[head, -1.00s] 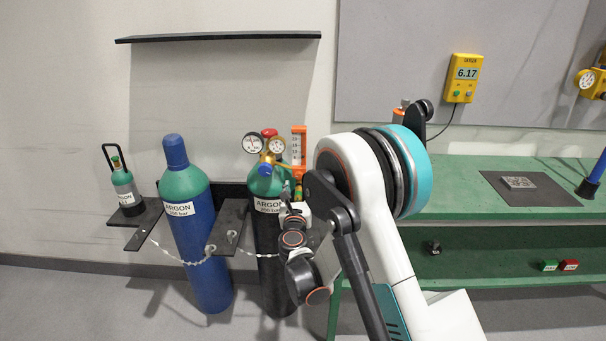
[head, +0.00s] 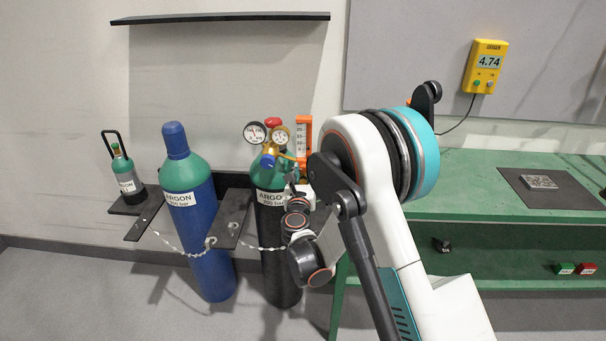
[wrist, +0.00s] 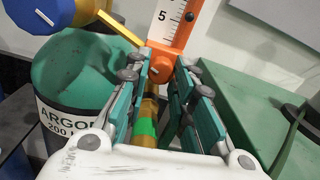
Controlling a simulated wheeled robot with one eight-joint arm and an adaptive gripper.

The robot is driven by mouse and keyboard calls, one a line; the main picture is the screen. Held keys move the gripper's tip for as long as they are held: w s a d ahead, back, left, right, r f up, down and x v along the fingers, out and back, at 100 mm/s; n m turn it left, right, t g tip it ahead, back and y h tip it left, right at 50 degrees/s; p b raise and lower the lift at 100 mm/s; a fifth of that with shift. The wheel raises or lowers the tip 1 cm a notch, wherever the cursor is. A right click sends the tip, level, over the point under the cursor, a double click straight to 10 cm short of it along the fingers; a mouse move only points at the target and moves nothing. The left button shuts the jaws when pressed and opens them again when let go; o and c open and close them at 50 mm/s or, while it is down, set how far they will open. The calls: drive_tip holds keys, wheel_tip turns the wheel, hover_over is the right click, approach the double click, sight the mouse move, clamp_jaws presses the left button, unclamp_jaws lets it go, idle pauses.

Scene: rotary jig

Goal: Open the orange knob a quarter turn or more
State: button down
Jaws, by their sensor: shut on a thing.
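The orange knob (wrist: 161,67) is at the foot of the orange flow scale (wrist: 172,22) in the wrist view. My gripper (wrist: 162,72) has its teal-padded fingers on either side of the knob, shut on it. The fingers partly hide the knob, and no mark on it shows how far it is turned. A brass fitting with a green band (wrist: 145,127) lies between the fingers, nearer the palm. In the head view, the flow scale (head: 302,135) stands upright beside the regulator gauges (head: 255,133); my arm hides the knob there.
The black argon cylinder (head: 280,270) and blue argon cylinder (head: 208,250) stand chained at the wall. A small cylinder (head: 127,180) sits on a bracket. The green bench (head: 470,180) is close on the right. A yellow meter (head: 484,66) on the wall panel reads 4.74.

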drive_tip(key=shift+n, duration=1.6)
drive_tip(key=c, duration=1.4)
unclamp_jaws()
drive_tip(key=shift+o, duration=0.2)
drive_tip(key=shift+s, duration=0.1)
drive_tip(key=s, duration=0.7)
drive_tip(key=shift+s, duration=0.15)
drive_tip(key=shift+a, duration=0.1)
